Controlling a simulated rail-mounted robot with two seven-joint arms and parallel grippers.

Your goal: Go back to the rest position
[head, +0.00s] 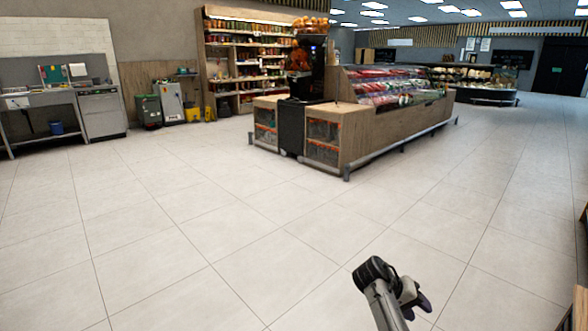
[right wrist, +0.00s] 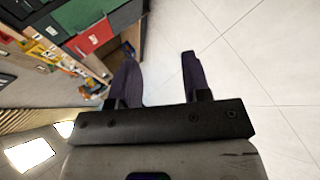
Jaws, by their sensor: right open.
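My right gripper (head: 422,301) shows at the lower right of the head view, at the end of my grey and black arm, above bare floor. In the right wrist view its two dark fingers (right wrist: 160,75) stand apart with nothing between them but pale floor tiles. The orange juicer (head: 305,68) stands in the middle distance, tall and black with oranges on top, well away from the gripper. My left gripper is not in the head view.
A wooden display counter (head: 395,115) with packed food stands beside the juicer. Shelves of jars (head: 240,55) are behind it. A steel sink bench (head: 40,100) and bins (head: 148,111) are at the left. A wooden edge (head: 577,310) is at the lower right. The tiled floor (head: 200,220) is clear.

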